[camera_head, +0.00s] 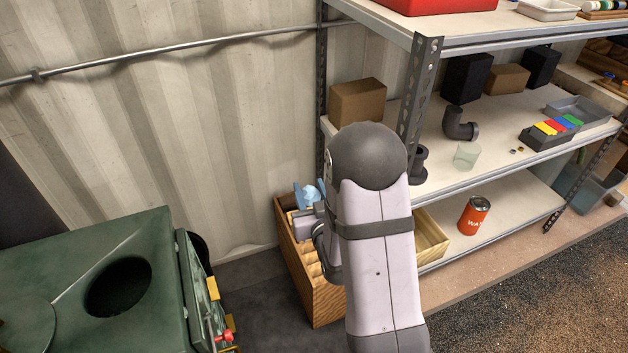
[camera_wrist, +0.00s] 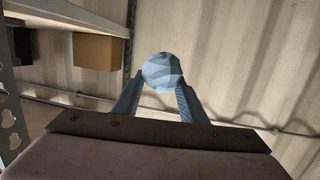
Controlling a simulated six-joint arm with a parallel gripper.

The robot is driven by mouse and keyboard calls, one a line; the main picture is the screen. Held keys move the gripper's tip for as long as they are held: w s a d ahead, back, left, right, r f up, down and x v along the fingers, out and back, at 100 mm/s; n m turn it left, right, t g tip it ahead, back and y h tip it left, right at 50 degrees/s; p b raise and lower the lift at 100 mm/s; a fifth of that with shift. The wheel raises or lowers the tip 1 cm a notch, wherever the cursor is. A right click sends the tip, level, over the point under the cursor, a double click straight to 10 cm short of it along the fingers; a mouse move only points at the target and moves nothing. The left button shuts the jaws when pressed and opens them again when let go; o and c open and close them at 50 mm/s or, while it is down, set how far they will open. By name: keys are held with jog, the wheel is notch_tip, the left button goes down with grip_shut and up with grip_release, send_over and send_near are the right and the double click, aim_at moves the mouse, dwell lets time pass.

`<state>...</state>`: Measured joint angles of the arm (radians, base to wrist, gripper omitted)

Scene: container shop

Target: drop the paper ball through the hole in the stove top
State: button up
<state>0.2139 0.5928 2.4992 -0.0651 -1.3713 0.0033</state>
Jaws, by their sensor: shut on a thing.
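The paper ball (camera_wrist: 163,73) is pale blue and crumpled. My gripper (camera_wrist: 158,90) is shut on it, with one finger on each side, in the wrist view. In the head view the ball (camera_head: 311,194) shows at the left of my arm, above the wooden crate, partly hidden by my gripper (camera_head: 308,205). The green stove (camera_head: 165,235) stands at the lower left. The round dark hole (camera_head: 118,287) in its top is open. My gripper is to the right of the stove, well apart from the hole.
A metal shelf (camera_head: 425,60) stands at the right with boxes, pipe pieces and an orange can (camera_head: 474,215). The wooden crate (camera_head: 325,312) sits on the floor between shelf and stove. A wall rail (camera_head: 180,55) runs behind. The space above the stove is clear.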

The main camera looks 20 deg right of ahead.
jog(key=s+a+r+n+y+p, duration=0.1)
jog(key=a+r+n+y+p, duration=0.15)
jog(key=a+r+p, duration=0.75)
jog(key=s+a+r+n+y+p, duration=0.25)
jog(key=a+r+p, duration=0.35)
jog(key=r+p, duration=0.8)
jog(key=s+a+f+n+g+y+b, duration=0.1)
jog(key=s+a+f+n+g+y, duration=0.1)
jog(key=a, duration=0.7)
jog(key=s+a+f+n+g+y+b, duration=0.2)
jog(key=s+a+n+g+y, duration=0.1)
jog(key=a, duration=0.7)
jog(key=s+a+f+n+g+y+b, duration=0.1)
jog(key=s+a+f+n+g+y, duration=0.1)
jog(key=a+y, duration=0.4)
jog(key=s+a+n, duration=0.1)
jog(key=s+a, duration=0.1)
jog(key=a, duration=0.1)
jog(key=shift+a+f+n+g+y, duration=0.15)
jog(key=shift+a+n+g+y, duration=0.15)
jog(key=shift+a+n+g, duration=0.1)
notch_tip(320, 180, down, 8)
jog(key=b, duration=0.6)
jog(key=shift+f+b, duration=0.25)
jog(key=shift+b, duration=0.15)
jog(key=o, duration=1.1)
